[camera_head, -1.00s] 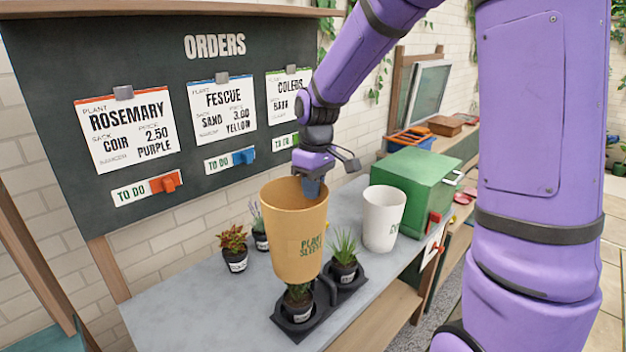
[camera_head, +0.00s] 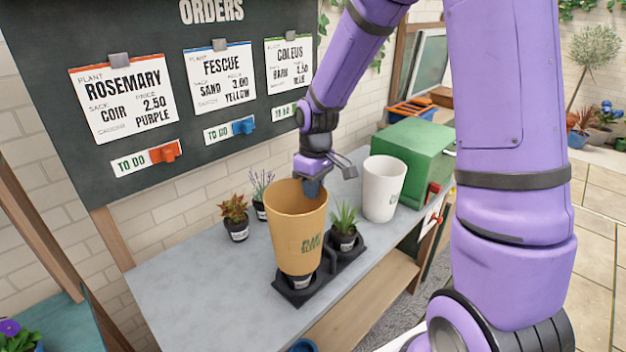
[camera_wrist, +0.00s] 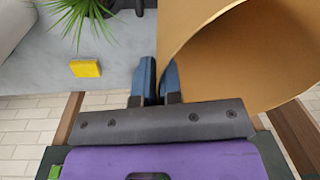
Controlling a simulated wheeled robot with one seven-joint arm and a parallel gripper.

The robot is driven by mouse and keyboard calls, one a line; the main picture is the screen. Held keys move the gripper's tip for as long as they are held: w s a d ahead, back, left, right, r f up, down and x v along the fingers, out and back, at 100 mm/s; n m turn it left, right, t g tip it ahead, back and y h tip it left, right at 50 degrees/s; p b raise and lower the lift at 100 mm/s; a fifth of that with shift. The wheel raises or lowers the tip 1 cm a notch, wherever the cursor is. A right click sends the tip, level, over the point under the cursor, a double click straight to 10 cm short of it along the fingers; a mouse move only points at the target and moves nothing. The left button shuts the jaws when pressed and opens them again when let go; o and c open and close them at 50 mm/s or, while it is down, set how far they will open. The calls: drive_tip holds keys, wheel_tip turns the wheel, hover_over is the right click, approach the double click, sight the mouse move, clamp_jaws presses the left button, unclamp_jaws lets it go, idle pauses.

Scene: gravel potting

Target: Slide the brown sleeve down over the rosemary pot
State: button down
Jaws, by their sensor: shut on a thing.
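The brown sleeve (camera_head: 298,228) is a tapered open-topped cup marked "PLANT SLEEVE". My gripper (camera_head: 311,188) is shut on its rim at the far side. In the wrist view my blue fingertips (camera_wrist: 157,80) pinch the sleeve's wall (camera_wrist: 205,28). The sleeve is roughly upright over a small black pot (camera_head: 301,282), whose lower part shows below the sleeve's bottom edge. That pot's plant is hidden inside the sleeve. The pot stands in the front place of a black tray (camera_head: 318,292) on the grey bench.
A grassy plant in a black pot (camera_head: 343,238) stands in the tray's other place. A white sleeve (camera_head: 383,190) and a green box (camera_head: 415,163) are behind right. Two potted plants (camera_head: 235,230) stand to the left. A yellow block (camera_wrist: 86,68) shows in the wrist view. The bench's left part (camera_head: 190,300) is clear.

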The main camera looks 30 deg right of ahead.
sight(313, 207)
drive_tip(key=shift+f, duration=2.75)
drive_tip(key=c, duration=1.2)
unclamp_jaws()
wheel_tip(313, 207, up, 11)
drive_tip(key=shift+w+d, duration=0.15)
drive_tip(key=shift+d, duration=0.25)
drive_tip(key=shift+f, duration=0.1)
